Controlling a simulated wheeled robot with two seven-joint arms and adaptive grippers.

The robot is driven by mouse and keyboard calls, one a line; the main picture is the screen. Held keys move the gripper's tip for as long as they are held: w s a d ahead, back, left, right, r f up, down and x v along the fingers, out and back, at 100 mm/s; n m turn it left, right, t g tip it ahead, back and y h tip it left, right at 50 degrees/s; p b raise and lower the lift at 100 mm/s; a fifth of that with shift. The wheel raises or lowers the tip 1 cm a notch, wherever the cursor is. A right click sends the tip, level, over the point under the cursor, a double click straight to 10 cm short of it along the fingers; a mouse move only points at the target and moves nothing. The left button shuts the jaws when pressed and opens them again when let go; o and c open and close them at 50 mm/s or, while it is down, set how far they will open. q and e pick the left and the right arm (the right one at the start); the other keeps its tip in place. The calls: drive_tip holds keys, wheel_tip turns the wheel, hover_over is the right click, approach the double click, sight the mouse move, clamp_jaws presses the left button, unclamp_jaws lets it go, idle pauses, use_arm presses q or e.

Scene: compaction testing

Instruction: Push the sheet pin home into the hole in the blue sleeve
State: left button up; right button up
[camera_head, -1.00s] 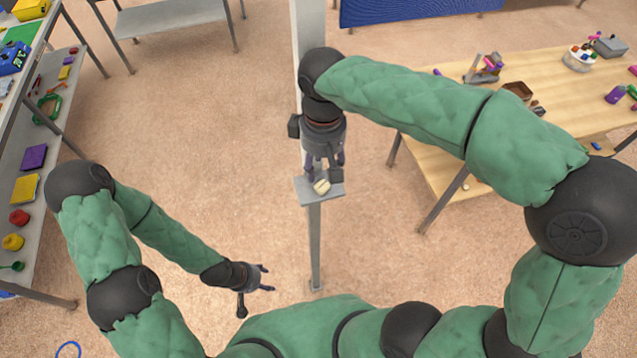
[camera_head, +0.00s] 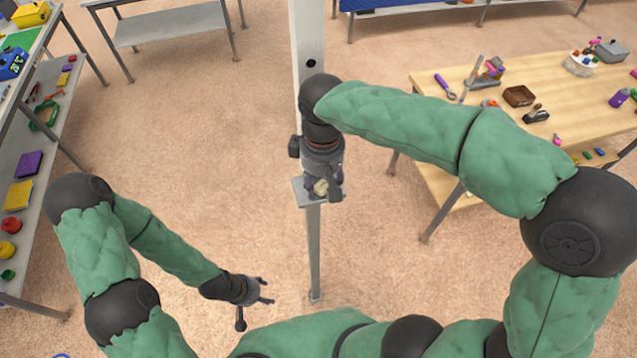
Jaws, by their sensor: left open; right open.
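My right gripper (camera_head: 322,188) points down at the small grey shelf (camera_head: 301,196) on the upright post, and its open fingers are around or just above a small cream-coloured object (camera_head: 321,188). I cannot tell whether they touch it. My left gripper (camera_head: 266,291) is open and empty, low over the floor at the lower left of the post. I cannot make out the sheet pin or the blue sleeve; the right wrist and fingers cover part of the shelf.
The pale post (camera_head: 308,30) has a dark round hole above my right wrist. A wooden table (camera_head: 440,135) with tools and small parts stands at the right. A shelf rack (camera_head: 45,190) with coloured items stands at the left. The floor between is clear.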

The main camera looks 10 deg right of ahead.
sight(321, 185)
clamp_jaws()
drive_tip(key=shift+r+p, duration=0.65)
drive_tip(key=shift+r, duration=0.15)
drive_tip(key=shift+r+p, duration=2.5)
drive_tip(key=shift+r, duration=0.75)
drive_tip(key=shift+a, duration=0.1)
